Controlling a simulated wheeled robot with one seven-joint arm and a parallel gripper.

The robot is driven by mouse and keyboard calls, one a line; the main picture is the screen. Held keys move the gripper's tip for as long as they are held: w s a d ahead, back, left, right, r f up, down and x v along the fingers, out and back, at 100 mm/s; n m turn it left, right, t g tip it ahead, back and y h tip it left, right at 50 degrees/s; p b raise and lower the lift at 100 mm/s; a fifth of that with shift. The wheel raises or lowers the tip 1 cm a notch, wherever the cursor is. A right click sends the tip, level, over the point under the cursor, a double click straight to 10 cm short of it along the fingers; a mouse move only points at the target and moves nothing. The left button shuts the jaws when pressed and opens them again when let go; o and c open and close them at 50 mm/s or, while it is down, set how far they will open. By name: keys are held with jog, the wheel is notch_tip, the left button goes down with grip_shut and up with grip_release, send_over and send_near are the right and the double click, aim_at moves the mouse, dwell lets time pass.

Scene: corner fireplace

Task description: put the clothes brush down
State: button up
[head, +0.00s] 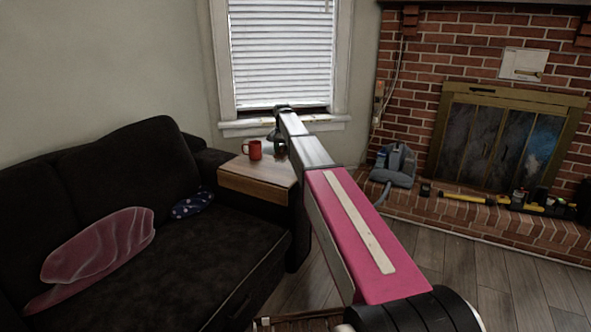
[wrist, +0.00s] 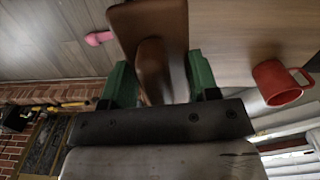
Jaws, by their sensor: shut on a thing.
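My gripper (wrist: 158,85) shows in the wrist view with its two green fingers shut on the clothes brush (wrist: 150,22). The brush is brown and sticks out past the fingers; part of it is hidden between them. It appears over or near the edge of the wooden side table (wrist: 232,35), with grey floor on the other side. I cannot tell whether it touches the tabletop. In the head view the side table (head: 257,172) stands at the sofa's end, and my arm reaches to its right side. The brush cannot be made out there.
A red mug (head: 254,149) stands on the side table; it also shows right of my gripper in the wrist view (wrist: 279,83). A dark sofa (head: 120,270) stands left. A grey-blue item (head: 394,165) sits by the brick fireplace. A small pink thing (wrist: 98,38) appears over the floor.

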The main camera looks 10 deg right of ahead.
jog(key=w+a+f+m, duration=0.1)
jog(key=w+a+m, duration=0.15)
jog(key=w, duration=0.75)
jog(key=shift+n, duration=0.45)
jog(key=w+d+f, duration=0.1)
jog(key=d+f, duration=0.1)
jog(key=d, duration=0.1)
jog(key=w+d+f, duration=0.2)
jog(key=d, duration=0.1)
jog(key=w+d+f, duration=0.1)
jog(key=d+f, duration=0.2)
jog(key=d, duration=0.1)
jog(key=shift+w+f, duration=0.1)
jog(key=shift+w, duration=0.2)
jog(key=shift+f, duration=2)
jog(key=shift+f, duration=0.15)
jog(key=o, duration=0.8)
